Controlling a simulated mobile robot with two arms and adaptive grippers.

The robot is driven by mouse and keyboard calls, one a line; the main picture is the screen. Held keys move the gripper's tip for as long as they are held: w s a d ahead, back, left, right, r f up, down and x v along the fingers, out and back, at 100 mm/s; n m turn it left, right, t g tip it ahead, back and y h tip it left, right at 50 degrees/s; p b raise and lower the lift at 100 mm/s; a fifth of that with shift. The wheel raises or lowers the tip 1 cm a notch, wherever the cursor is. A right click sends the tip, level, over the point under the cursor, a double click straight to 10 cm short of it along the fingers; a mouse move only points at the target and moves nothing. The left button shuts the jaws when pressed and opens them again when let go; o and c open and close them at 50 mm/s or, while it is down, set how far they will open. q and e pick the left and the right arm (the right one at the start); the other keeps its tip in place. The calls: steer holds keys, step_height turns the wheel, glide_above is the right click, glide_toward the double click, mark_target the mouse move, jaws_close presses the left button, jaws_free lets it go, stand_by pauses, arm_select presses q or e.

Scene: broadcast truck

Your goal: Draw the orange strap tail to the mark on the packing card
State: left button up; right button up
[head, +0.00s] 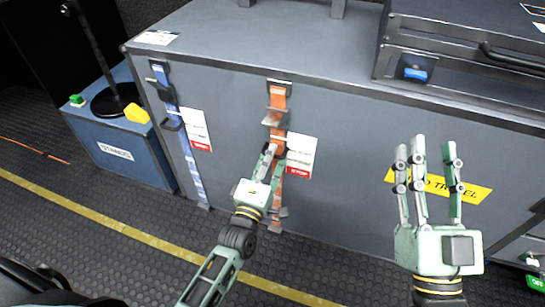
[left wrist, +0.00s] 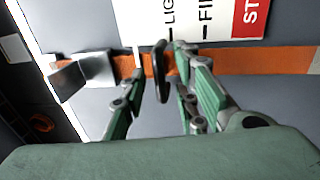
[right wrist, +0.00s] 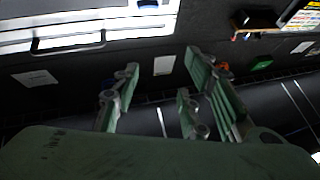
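The orange strap (head: 278,100) runs down the front of the grey case, through a metal buckle (head: 274,117). The white packing card (head: 301,152) with a red STOP band is beside it on the right. In the left wrist view the strap (left wrist: 285,61) crosses sideways, the card (left wrist: 215,20) borders it, and the buckle (left wrist: 85,70) is at the left. My left gripper (head: 270,151) is at the strap just below the buckle. Its fingers (left wrist: 158,72) are apart, with a dark oval piece (left wrist: 161,70) between them. Contact is unclear. My right gripper (head: 428,155) is open and empty.
A blue strap (head: 185,140) with its own card (head: 197,129) is on the case's left. A blue box (head: 115,150) stands further left. A dark equipment case (head: 450,50) sits on top at right. The floor in front (head: 110,215) is clear.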

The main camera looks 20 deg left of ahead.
arm_select(q)
steer(key=shift+w, duration=0.5)
steer(key=shift+r, duration=0.1)
jaws_close()
